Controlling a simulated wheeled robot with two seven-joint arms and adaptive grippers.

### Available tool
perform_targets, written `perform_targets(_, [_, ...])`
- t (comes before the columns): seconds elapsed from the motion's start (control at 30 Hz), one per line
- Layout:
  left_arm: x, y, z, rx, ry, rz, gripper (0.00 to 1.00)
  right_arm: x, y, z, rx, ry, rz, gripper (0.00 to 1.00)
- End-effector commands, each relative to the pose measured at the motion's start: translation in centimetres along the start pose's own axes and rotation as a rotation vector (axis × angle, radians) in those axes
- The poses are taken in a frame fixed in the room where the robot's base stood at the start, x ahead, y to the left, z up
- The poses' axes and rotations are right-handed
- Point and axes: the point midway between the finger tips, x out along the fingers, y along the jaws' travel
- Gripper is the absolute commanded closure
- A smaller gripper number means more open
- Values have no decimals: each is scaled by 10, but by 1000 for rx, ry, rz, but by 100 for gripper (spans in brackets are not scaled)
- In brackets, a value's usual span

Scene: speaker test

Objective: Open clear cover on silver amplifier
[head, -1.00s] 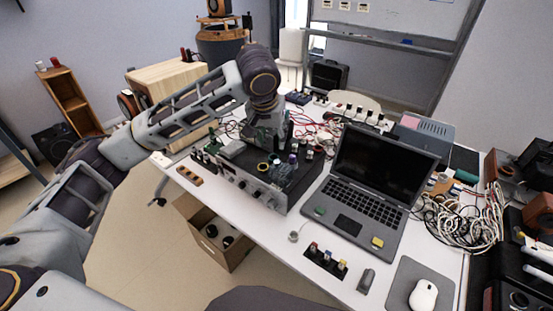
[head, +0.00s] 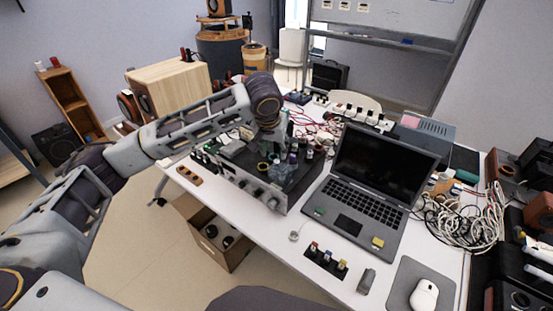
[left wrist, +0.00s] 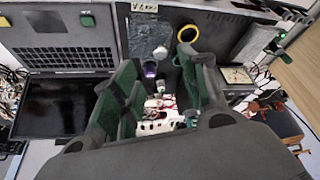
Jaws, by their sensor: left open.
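The silver amplifier (head: 250,187) sits on the white table, left of the laptop, with knobs on its front panel and tubes and a yellow ring on top. Tubes and the yellow ring (left wrist: 187,33) show beyond the fingertips. I cannot tell whether the fingers touch anything. My right gripper does not show.
An open laptop (head: 384,168) stands close on the amplifier's right. A power strip (head: 358,114) and loose cables lie behind. A wooden speaker box (head: 168,88) stands at the back left. A mouse (head: 424,294) lies on a pad at the front right.

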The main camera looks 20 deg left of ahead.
Motion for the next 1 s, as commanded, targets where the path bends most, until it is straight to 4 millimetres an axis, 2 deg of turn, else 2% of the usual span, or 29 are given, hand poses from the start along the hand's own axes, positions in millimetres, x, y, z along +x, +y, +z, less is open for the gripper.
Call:
perform_targets(0.2, [30,0,1,0,-2,-1,56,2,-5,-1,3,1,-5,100])
perform_targets(0.5, [63,0,0,-1,0,0,56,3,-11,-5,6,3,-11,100])
perform_targets(0.7, [72,0,0,0,0,-1,56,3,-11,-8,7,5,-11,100])
perform_targets(1.0, [73,0,0,0,1,0,56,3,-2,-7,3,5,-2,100])
